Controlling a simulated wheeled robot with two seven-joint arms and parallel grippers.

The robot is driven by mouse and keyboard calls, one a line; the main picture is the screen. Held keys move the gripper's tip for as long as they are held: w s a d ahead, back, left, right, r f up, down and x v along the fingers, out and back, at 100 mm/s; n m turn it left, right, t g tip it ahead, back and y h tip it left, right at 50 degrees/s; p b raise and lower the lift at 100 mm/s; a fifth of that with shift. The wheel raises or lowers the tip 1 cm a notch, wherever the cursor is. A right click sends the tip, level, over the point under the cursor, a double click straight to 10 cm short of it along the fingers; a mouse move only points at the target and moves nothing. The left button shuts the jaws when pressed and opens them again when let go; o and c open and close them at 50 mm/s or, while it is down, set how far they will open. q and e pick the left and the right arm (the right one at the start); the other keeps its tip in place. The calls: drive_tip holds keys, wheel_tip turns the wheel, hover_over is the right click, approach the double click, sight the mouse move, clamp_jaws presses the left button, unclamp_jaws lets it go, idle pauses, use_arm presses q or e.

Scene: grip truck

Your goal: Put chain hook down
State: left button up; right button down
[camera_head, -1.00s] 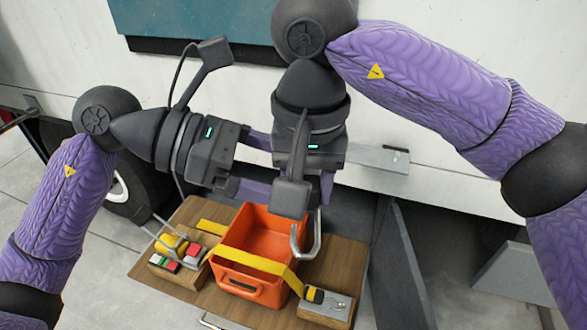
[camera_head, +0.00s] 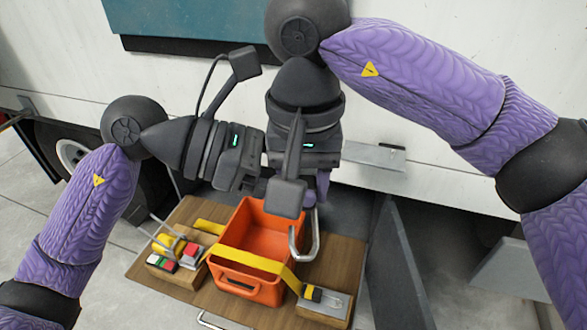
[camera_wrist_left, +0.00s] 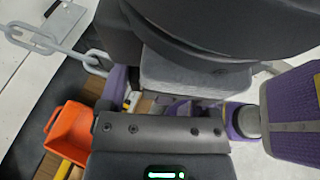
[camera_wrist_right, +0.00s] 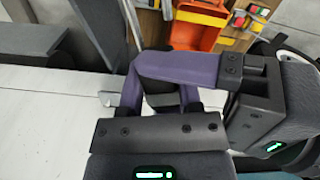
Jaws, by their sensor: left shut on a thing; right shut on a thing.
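The grey metal chain hook (camera_head: 306,240) hangs with its curved end down, over the right part of the orange crate (camera_head: 262,228). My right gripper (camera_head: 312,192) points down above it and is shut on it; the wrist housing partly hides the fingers. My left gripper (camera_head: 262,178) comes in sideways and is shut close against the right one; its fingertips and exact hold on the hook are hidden. In the left wrist view, pale chain links (camera_wrist_left: 32,40) run beside a metal plate. In the right wrist view, a metal rod (camera_wrist_right: 133,22) shows beyond the purple fingers.
The crate stands on a wooden board (camera_head: 190,212) with a yellow strap (camera_head: 250,260) across it. Wooden blocks with coloured parts (camera_head: 175,250) and a metal ratchet piece (camera_head: 328,299) flank it. The white truck side (camera_head: 430,90) and a bracket (camera_head: 374,155) are close behind my grippers.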

drive_tip(key=shift+c, duration=1)
unclamp_jaws()
drive_tip(key=shift+w, duration=0.1)
